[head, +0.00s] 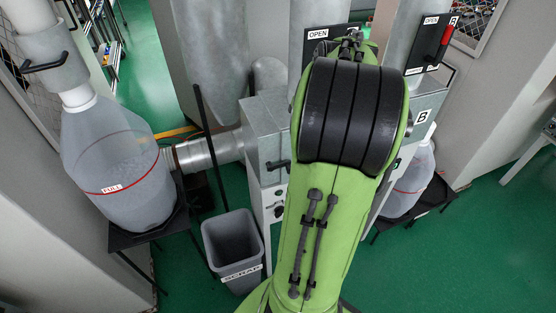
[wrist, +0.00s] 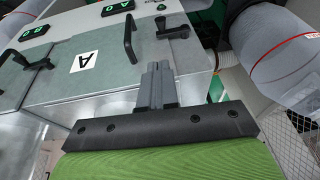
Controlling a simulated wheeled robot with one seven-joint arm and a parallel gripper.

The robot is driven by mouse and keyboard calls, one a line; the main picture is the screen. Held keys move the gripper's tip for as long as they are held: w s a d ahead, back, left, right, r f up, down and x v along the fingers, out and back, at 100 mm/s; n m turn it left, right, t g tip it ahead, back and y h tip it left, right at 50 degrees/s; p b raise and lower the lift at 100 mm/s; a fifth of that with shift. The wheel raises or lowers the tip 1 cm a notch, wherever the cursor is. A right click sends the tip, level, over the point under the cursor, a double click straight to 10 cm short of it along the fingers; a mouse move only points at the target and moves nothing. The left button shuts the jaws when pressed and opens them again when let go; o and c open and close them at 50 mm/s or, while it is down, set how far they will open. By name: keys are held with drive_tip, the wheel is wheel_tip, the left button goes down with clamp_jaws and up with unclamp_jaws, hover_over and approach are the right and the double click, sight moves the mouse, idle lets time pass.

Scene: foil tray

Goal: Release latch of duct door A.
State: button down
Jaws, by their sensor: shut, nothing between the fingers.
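In the wrist view, duct door A is a grey metal panel (wrist: 60,85) with a white "A" label (wrist: 83,62). A black bar handle (wrist: 130,38) stands on it. A black latch with a lever (wrist: 172,30) sits at the panel's upper right. My gripper (wrist: 158,70) is shut and empty. Its fingertips lie below the latch and handle in the picture; no contact shows, though depth is hard to judge. In the head view my green arm hides the gripper and door A's face.
A clear container (head: 115,165) marked FULL stands left on a black stand. A grey SCRAP bin (head: 234,250) is on the green floor. A duct box marked B (head: 422,115) stands right of my arm, below a panel with a red lever (head: 445,36).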

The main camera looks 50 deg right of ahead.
drive_tip(key=b, duration=0.1)
approach(280, 167)
drive_tip(key=f, duration=0.1)
drive_tip(key=d+f, duration=0.1)
drive_tip(key=f, duration=0.1)
drive_tip(key=s+f, duration=0.1)
drive_tip(key=f, duration=0.1)
drive_tip(key=shift+d, duration=0.35)
drive_tip(key=shift+s+d+f+t+y, duration=0.3)
drive_tip(key=shift+d+f+t+y, duration=0.1)
drive_tip(key=shift+f+y, duration=0.3)
